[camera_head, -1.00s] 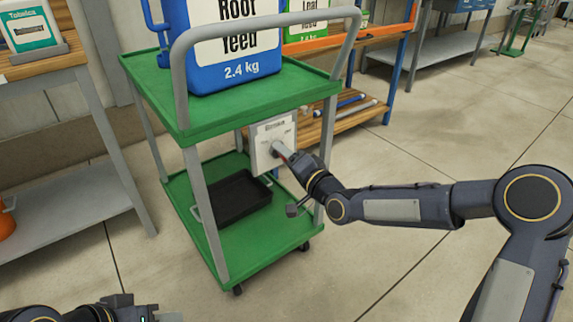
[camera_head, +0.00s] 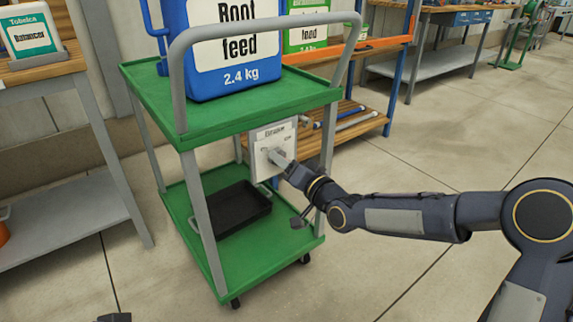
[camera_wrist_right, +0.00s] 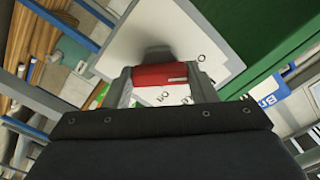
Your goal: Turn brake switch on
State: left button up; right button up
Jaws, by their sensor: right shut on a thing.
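The brake switch panel (camera_head: 288,138) is a pale plate with a printed label, fixed under the top shelf of the green cart; the plate also shows in the wrist view (camera_wrist_right: 110,60). My right gripper (camera_head: 281,160) is at the front of the panel. In the wrist view, the fingers of my right gripper (camera_wrist_right: 159,84) are closed on the two ends of the red switch handle (camera_wrist_right: 160,74). The handle lies across between them, and the fingers hide its ends. Only a small dark tip of my left gripper (camera_head: 115,317) shows at the bottom left edge.
The green cart (camera_head: 140,78) carries a blue feed jug (camera_head: 237,60) on top and a black tray (camera_head: 238,207) on its lower shelf. A grey-legged table (camera_head: 90,140) stands at left. A wooden-shelved rack (camera_head: 350,125) is behind. The floor at right is open.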

jog(key=o, duration=1)
jog(key=shift+c, duration=0.2)
jog(key=p+v, duration=0.2)
jog(key=v, duration=0.6)
